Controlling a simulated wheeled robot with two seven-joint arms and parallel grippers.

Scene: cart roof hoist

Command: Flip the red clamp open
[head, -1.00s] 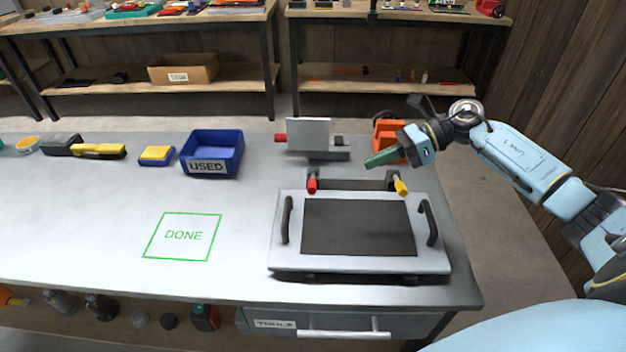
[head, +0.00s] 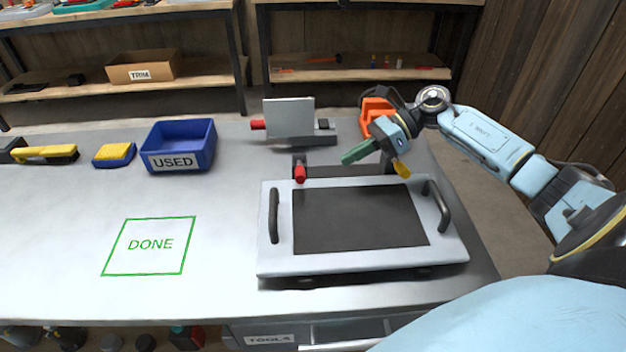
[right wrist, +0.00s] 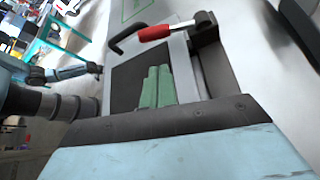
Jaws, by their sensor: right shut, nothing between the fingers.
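The red clamp (head: 300,173) is a red-handled lever at the back left of the framed panel (head: 447,247). In the right wrist view the red clamp (right wrist: 154,33) shows beyond my fingertips, its handle lying towards the panel. A yellow clamp (head: 401,169) is at the back right, partly hidden by my right gripper. My right gripper (head: 346,158) has green fingers, shut and empty, pointing left above the back bar between the two clamps. In the right wrist view the green fingers (right wrist: 158,84) are together and apart from the red handle. My left gripper is out of view.
Behind the panel stand a grey plate fixture (head: 289,118) with a red knob and an orange object (head: 375,108). A blue USED bin (head: 208,155), a yellow sponge (head: 115,153) and a brush (head: 45,152) lie left. The DONE square (head: 150,246) is empty.

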